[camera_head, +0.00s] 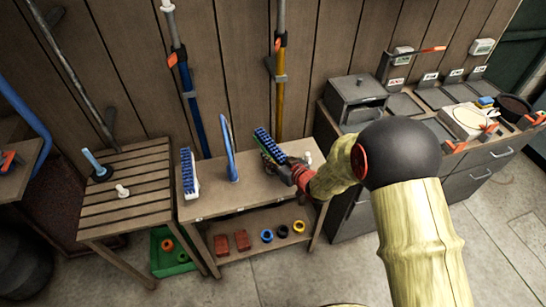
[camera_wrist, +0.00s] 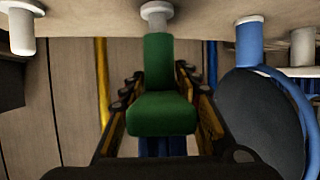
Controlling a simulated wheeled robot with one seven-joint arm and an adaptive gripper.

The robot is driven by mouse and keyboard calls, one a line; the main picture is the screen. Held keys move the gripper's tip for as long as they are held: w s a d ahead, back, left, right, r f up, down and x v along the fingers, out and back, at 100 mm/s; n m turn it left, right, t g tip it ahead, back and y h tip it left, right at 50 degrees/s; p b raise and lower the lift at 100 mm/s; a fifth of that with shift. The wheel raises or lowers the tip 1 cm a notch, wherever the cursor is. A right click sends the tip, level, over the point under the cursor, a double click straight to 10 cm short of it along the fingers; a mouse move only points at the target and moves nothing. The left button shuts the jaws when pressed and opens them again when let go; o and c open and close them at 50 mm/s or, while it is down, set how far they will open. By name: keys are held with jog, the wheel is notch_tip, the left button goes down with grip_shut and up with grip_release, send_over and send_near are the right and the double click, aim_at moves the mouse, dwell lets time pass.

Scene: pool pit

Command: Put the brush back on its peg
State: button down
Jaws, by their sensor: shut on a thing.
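The brush (camera_head: 268,146) has blue bristles in the head view. It is tilted above the right part of the small wooden table, at the end of my gripper (camera_head: 286,170). In the wrist view the brush's green body (camera_wrist: 162,112) is between both fingers of my gripper (camera_wrist: 160,95), which is shut on it. A white peg (camera_wrist: 156,12) shows right above the green body's end there; I cannot tell whether they touch. In the head view this peg is hidden. Another white peg (camera_head: 308,158) stands at the table's right end and seems to be the left one (camera_wrist: 22,28).
A blue upright tool (camera_head: 230,152) and a white, blue-bristled brush (camera_head: 188,174) stand left on the table (camera_head: 215,202). Coloured rings (camera_head: 283,232) and red blocks lie on its lower shelf. Poles (camera_head: 281,80) lean behind. A grey cabinet (camera_head: 352,205) stands right.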

jog(key=shift+f, duration=0.15)
jog(key=shift+f+b, duration=0.6)
jog(key=shift+f, duration=0.2)
dwell(0.4)
jog(key=shift+f+b, duration=0.25)
jog(key=shift+b, duration=0.1)
jog(key=c, duration=1.2)
grip_release()
jog(key=shift+c, duration=0.2)
jog(key=o, duration=0.5)
